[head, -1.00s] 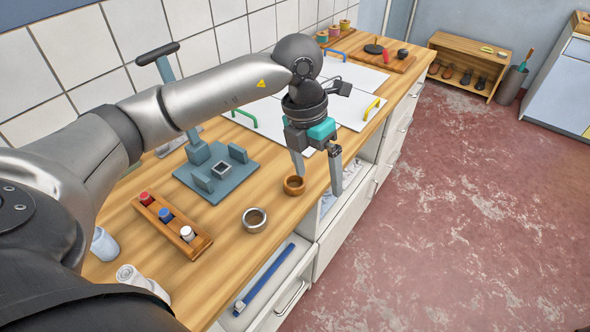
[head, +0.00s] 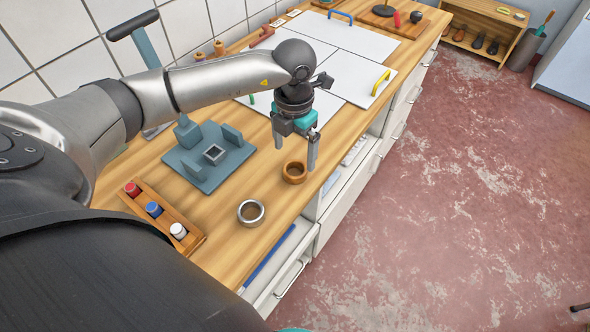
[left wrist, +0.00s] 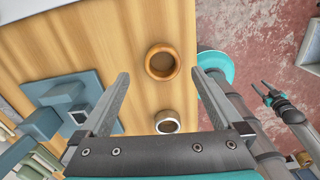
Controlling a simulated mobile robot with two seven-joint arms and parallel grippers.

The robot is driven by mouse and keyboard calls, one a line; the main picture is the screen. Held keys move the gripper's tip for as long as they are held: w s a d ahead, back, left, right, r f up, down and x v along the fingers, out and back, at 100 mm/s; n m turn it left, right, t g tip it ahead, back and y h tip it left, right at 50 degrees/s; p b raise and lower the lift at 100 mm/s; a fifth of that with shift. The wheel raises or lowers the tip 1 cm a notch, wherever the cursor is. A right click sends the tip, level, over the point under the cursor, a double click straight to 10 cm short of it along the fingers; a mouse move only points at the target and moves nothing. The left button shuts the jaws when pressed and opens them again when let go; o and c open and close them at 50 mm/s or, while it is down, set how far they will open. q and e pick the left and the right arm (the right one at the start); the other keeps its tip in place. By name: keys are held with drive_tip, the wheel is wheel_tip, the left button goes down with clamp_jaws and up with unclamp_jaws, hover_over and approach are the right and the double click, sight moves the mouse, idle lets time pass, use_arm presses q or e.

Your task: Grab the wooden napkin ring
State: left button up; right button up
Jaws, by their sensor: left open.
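The wooden napkin ring (head: 294,181) is a short brown band standing on the wooden counter near its front edge. My left gripper (head: 296,156) is open and empty above the counter, with its fingers pointing down. In the head view the ring shows just below and between the two fingertips. In the left wrist view the wooden ring (left wrist: 150,66) lies between the open fingers (left wrist: 159,73), apart from both. My right gripper (left wrist: 268,92) shows small at the right of the left wrist view, off the counter; its jaws are too small to judge.
A metal ring (head: 243,217) stands close to the wooden one. A blue-grey press base (head: 185,163) is to the left. A wooden rack (head: 190,240) holds several spools. White panels (head: 355,52) lie behind. An open drawer (head: 285,262) juts out in front.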

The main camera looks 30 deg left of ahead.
sight(295, 165)
use_arm(q)
wheel_tip(295, 165, down, 5)
drive_tip(key=shift+s+d+f, duration=0.1)
drive_tip(key=shift+s+d, duration=0.05)
drive_tip(key=c, duration=1.4)
